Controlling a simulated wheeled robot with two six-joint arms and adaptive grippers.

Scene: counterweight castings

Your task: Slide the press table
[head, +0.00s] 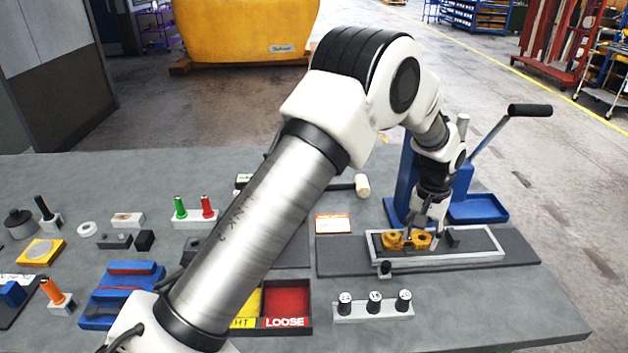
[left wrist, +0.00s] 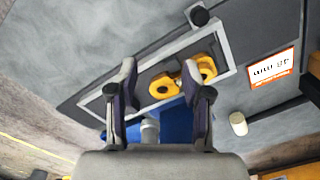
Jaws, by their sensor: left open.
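The press table (head: 470,258) is a shallow grey tray with a pale rim, lying on a dark base plate in front of the blue press (head: 407,180). A dark round knob (head: 385,268) stands at its near edge; the knob also shows in the left wrist view (left wrist: 198,16). My left gripper (head: 424,230) points down over the table beside the casting, fingers apart. In the left wrist view its open fingers (left wrist: 159,68) frame part of the casting (left wrist: 162,86); contact cannot be told. My right gripper is not seen.
The press lever (head: 505,125) rises at the right, with a blue tray (head: 478,208) beside the press. Weights in a grey holder (head: 373,310) stand in front. A pale-headed mallet (head: 362,185) and an orange-edged card (head: 333,223) lie left of the table. The right front bench is clear.

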